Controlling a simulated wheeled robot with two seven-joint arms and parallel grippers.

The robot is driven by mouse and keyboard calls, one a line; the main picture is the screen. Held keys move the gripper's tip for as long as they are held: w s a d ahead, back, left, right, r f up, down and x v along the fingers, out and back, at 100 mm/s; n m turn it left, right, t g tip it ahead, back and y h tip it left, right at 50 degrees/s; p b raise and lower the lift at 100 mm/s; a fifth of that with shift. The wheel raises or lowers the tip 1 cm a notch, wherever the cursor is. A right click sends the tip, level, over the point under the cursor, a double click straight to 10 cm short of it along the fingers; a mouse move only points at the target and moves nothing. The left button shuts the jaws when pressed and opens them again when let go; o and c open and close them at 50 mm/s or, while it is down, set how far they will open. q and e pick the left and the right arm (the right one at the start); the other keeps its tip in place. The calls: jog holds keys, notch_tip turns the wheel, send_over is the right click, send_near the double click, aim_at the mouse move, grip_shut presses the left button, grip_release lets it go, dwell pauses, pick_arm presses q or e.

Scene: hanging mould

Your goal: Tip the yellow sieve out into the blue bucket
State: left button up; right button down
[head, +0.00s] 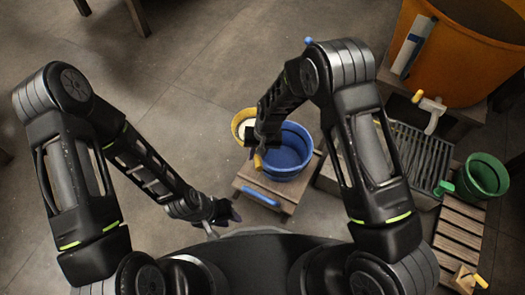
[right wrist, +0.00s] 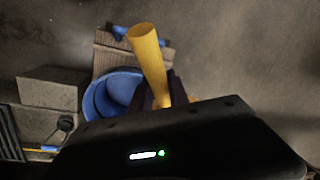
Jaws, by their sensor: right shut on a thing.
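The yellow sieve (head: 235,122) is held just left of and partly behind the blue bucket (head: 291,164), with something pale showing inside its rim. My right gripper (head: 262,152) is shut on the sieve's yellow handle, which sticks up large in the right wrist view (right wrist: 148,58). The sieve's bowl is hidden there. The blue bucket stands upright on a low wooden stool (head: 285,207); it also shows left of the handle in the right wrist view (right wrist: 96,100). My left gripper (head: 234,215) is low, left of the stool and away from both; its jaw opening is unclear.
A blue-handled tool (head: 260,196) lies on the stool's front. To the right are a grated stand (head: 410,150), a big orange tub (head: 455,60), a green bucket (head: 487,175) and a slatted wooden bench (head: 460,235). The floor left of the stool is clear.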

jog(key=shift+s+d+r, duration=0.1)
jog(key=shift+s+d, duration=0.1)
pick_arm(q)
jog(key=shift+s+d, duration=0.15)
jog(key=shift+s, duration=0.05)
pick_arm(e)
jog(key=shift+f, duration=0.2)
